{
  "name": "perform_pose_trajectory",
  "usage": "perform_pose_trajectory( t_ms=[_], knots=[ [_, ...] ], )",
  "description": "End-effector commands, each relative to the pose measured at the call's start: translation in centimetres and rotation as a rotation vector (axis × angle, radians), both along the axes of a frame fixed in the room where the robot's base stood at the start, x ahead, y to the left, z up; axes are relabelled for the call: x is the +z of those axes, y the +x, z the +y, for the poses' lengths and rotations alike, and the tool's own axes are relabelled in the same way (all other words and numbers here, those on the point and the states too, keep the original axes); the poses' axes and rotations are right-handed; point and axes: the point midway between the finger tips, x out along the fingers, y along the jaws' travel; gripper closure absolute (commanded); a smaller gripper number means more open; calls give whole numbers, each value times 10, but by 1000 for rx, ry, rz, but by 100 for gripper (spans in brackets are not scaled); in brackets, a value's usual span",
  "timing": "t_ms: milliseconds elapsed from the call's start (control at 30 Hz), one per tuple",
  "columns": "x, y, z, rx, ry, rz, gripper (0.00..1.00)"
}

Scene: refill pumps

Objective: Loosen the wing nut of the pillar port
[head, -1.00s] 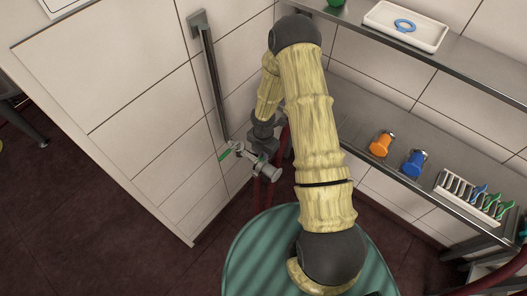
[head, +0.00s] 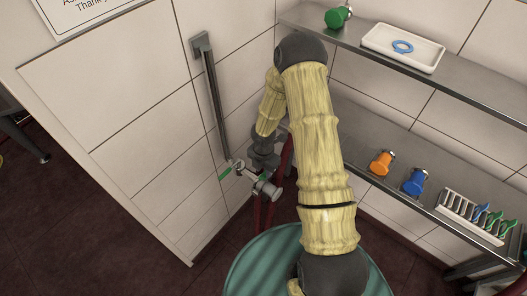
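The pillar port seems to be the metal fitting with a grey cylinder (head: 268,188) low by the wall corner, above dark red hoses. A small green part (head: 225,173) with a pale metal piece beside it shows at its left; I cannot tell whether it is the wing nut. My gripper (head: 262,163) is at the fitting, pointing down from my yellow arm. Its fingers are small and dark, so I cannot tell whether they are open, shut or touching the nut.
A vertical metal bar (head: 211,95) is on the tiled wall. Right of my arm, a lower shelf holds an orange piece (head: 381,163), a blue piece (head: 415,182) and a white rack (head: 468,216). The upper shelf holds a white tray (head: 383,50) with a blue ring and a green piece (head: 338,17).

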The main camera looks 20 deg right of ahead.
Motion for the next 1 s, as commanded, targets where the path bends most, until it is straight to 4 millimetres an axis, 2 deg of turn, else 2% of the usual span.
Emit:
perform_pose_trajectory(
  t_ms=[700,833,1000],
  knots=[
    [140,0,1,0,-1,-6,67],
    [153,0,1,1,-1,-3,67],
    [157,-1,2,1,0,0,67]
  ],
)
